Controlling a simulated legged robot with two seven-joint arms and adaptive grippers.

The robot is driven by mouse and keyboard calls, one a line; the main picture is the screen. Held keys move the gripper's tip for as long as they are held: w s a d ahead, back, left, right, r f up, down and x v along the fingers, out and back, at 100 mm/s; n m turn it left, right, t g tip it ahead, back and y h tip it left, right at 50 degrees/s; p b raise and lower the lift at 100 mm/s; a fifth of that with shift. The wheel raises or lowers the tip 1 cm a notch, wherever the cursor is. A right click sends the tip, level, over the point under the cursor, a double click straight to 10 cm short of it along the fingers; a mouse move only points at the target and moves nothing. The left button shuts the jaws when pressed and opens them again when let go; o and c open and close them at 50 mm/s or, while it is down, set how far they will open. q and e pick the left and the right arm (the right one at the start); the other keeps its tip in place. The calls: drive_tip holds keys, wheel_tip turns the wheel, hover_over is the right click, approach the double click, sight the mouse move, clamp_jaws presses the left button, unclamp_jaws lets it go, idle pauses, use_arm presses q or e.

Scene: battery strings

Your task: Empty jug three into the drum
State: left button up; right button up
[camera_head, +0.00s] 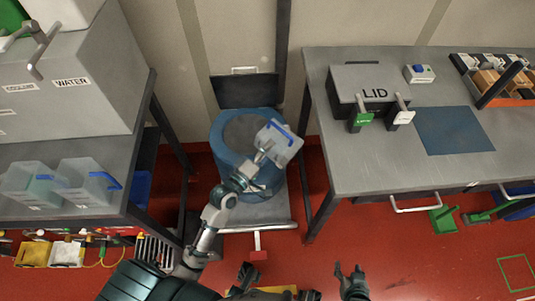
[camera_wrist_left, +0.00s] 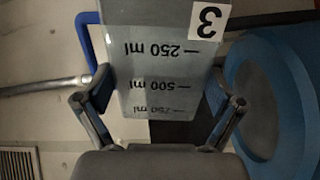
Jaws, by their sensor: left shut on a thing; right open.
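Jug three (camera_head: 285,147), a clear grey jug with a blue handle, is held over the right part of the blue drum (camera_head: 226,172), clearly tilted. In the left wrist view, jug three (camera_wrist_left: 160,55) shows its "3" label and millilitre marks upside down. My left gripper (camera_head: 262,155) is shut on the jug; its fingers (camera_wrist_left: 158,103) sit on either side of it. I cannot tell whether liquid is in the jug or flowing. The drum (camera_wrist_left: 238,95) shows at right in the wrist view, with a grey top. My right gripper (camera_head: 350,271) is open and empty, low over the red floor.
Two more clear jugs (camera_head: 32,184) (camera_head: 84,183) with blue handles stand on the left bench (camera_head: 125,145), below a grey tank marked WATER (camera_head: 95,95). The right bench (camera_head: 325,75) holds a grey box marked LID (camera_head: 372,82) and a blue mat (camera_head: 453,131). The drum stands on a grey platform (camera_head: 265,213).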

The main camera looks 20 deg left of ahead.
sight(258, 143)
use_arm(q)
drive_tip(key=w+a, duration=0.1)
drive_tip(key=w+a+m+h, duration=0.1)
drive_tip(key=w+a+g+h, duration=0.1)
drive_tip(key=shift+w+r+m, duration=0.3)
drive_tip(key=shift+w+r, duration=0.05)
drive_tip(key=w+a+r+n+h+p, duration=0.1)
drive_tip(key=w+a+r, duration=0.2)
drive_tip(key=a, duration=0.3)
drive_tip(key=shift+w+r, duration=0.4)
drive_tip(key=shift+r, duration=0.05)
use_arm(e)
drive_tip(key=s+g, duration=0.1)
drive_tip(key=s+d+f, duration=0.1)
drive_tip(key=s, duration=0.1)
drive_tip(key=s+g, duration=0.1)
drive_tip(key=shift+s+d+f+g+h, duration=0.15)
drive_tip(key=shift+s+d+g+h, duration=0.15)
drive_tip(key=shift+h, duration=0.1)
drive_tip(key=shift+s+a, duration=0.1)
drive_tip(key=shift+a, duration=0.05)
idle(0.4)
use_arm(q)
drive_tip(key=shift+a+p, duration=0.1)
drive_tip(key=shift+p, duration=0.2)
use_arm(e)
drive_tip(key=shift+s, duration=0.15)
